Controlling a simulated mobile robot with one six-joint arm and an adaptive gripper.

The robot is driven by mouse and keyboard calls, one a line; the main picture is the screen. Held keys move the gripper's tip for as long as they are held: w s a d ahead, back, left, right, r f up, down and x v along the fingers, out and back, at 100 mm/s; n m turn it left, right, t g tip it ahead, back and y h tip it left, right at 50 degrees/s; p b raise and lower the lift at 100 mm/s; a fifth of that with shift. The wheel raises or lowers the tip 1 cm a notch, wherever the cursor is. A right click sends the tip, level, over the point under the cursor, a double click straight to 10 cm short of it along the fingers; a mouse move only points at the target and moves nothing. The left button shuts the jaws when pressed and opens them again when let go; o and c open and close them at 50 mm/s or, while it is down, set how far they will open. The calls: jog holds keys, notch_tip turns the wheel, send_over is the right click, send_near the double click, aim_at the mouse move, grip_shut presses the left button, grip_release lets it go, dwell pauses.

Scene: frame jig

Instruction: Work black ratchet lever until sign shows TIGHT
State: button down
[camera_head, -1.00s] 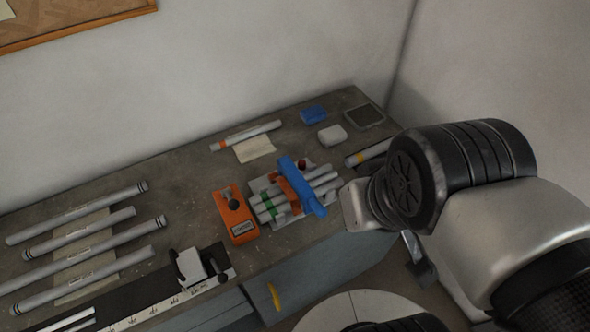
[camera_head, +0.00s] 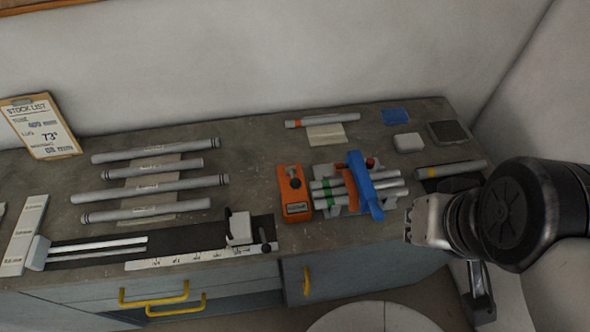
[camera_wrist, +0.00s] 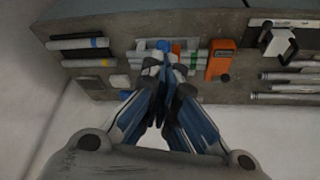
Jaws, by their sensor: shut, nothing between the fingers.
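An orange box (camera_head: 292,180) stands on the bench and carries a black knob (camera_head: 295,184), which may be the ratchet lever's end. Its small dark sign (camera_head: 298,208) is too small to read. The box also shows in the wrist view (camera_wrist: 220,58). Beside it, a blue bar (camera_head: 362,184) lies across several grey tubes (camera_head: 390,190) in a jig. My gripper (camera_wrist: 160,66) is shut and empty, its fingertips close together and overlapping the blue bar in the wrist view. In the head view it (camera_head: 410,220) is right of the jig, apart from the orange box.
Several loose tubes (camera_head: 150,190) lie at the left. A measuring rail with a white stop block (camera_head: 239,228) runs along the front edge. A white block (camera_head: 408,142) and a dark tray (camera_head: 449,132) stand at back right. Yellow-handled drawers (camera_head: 153,294) are below.

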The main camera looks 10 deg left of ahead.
dwell(0.4)
jog(key=w+a+r+m+g+p, duration=0.1)
jog(key=w+a+r+p, duration=0.1)
jog(key=w+a+p, duration=0.3)
jog(key=w+a+f+m+g+p, duration=0.3)
jog(key=w+a+f, duration=0.6)
jog(key=w+a, duration=0.3)
jog(key=a+m+g, duration=0.1)
jog(key=a, duration=0.1)
jog(key=shift+w+a+f+m+g+y+p, duration=0.3)
jog(key=shift+a+f+m+p, duration=0.1)
